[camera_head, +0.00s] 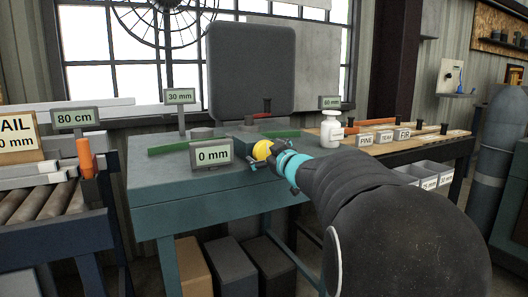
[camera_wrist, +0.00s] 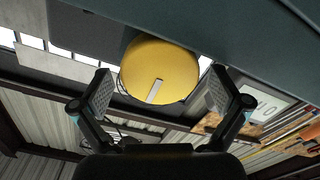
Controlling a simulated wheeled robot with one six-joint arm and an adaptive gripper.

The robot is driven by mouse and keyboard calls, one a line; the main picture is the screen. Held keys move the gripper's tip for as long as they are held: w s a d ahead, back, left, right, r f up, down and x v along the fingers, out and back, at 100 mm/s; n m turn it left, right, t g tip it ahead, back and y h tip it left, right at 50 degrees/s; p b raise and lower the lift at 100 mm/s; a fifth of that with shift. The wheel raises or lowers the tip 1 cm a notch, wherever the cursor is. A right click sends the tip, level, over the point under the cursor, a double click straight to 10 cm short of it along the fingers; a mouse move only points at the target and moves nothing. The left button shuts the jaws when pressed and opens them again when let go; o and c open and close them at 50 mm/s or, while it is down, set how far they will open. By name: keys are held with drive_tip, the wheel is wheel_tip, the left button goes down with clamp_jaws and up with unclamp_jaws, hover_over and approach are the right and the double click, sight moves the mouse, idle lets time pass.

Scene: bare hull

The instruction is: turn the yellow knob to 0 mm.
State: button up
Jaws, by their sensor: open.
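The yellow knob (camera_head: 262,150) sits on the front of a dark block on the teal table. In the wrist view the knob (camera_wrist: 160,72) is round with a pale pointer mark near its edge. My gripper (camera_wrist: 160,98) is open, with one finger on each side of the knob; whether either finger touches it I cannot tell. In the head view my gripper (camera_head: 272,162) reaches the knob from the front right and partly hides it. A sign (camera_head: 212,154) just left of the knob reads 0 mm.
The teal table (camera_head: 150,180) also bears a 30 mm sign (camera_head: 180,96), a 60 mm sign (camera_head: 330,102), green strips and a white bottle (camera_head: 332,130). A large dark panel (camera_head: 252,70) stands behind. A roller bench (camera_head: 40,200) is at left, with an 80 cm sign (camera_head: 75,117).

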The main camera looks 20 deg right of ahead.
drive_tip(key=s, duration=1.1)
drive_tip(key=shift+d, duration=0.2)
drive_tip(key=s+d+f+m+g+h, duration=0.55)
drive_tip(key=d+f+h, duration=0.25)
drive_tip(key=d, duration=0.2)
drive_tip(key=s+a+f+m+g, duration=0.2)
drive_tip(key=s+f+g, duration=0.1)
drive_tip(key=s+f, duration=0.2)
drive_tip(key=s+a+f+g+y, duration=0.1)
drive_tip(key=s+a+f+y, duration=0.1)
drive_tip(key=s+a, duration=0.3)
drive_tip(key=s+a+f+n+g+y, duration=0.1)
drive_tip(key=s+a+f+y, duration=0.2)
drive_tip(key=a, duration=1)
drive_tip(key=s+a+f+n+g+y, duration=0.1)
drive_tip(key=s+a+f+g+y, duration=0.1)
drive_tip(key=s+a, duration=0.6)
drive_tip(key=shift+a+f, duration=0.7)
drive_tip(key=shift+f, duration=0.1)
